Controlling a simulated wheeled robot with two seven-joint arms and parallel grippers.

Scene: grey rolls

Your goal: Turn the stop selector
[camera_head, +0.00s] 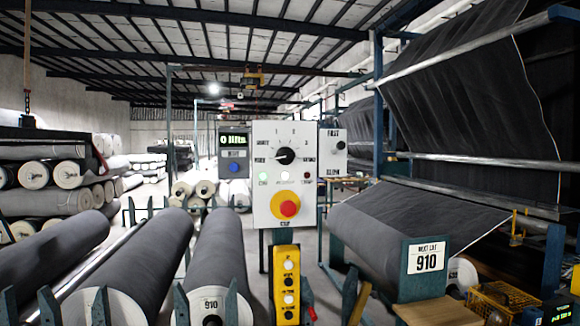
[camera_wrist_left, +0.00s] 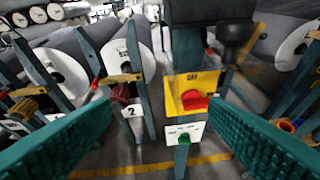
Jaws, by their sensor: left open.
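A white control panel (camera_head: 262,180) stands in the middle of the head view. It carries a black rotary selector (camera_head: 285,156) with small labels around it, and a red mushroom button (camera_head: 288,208) on a yellow disc below, above a word like STOP. In the left wrist view, a red knob (camera_wrist_left: 195,101) sits on a yellow plate (camera_wrist_left: 206,80) marked OFF. My left gripper (camera_wrist_left: 160,106) is open and empty, its green fingers apart in front of that plate. My right gripper is not seen.
A display box (camera_head: 233,150) reads "0 lifts". A yellow push-button pendant (camera_head: 287,284) hangs below the panel. A white plate (camera_wrist_left: 185,132) lies below the yellow plate.

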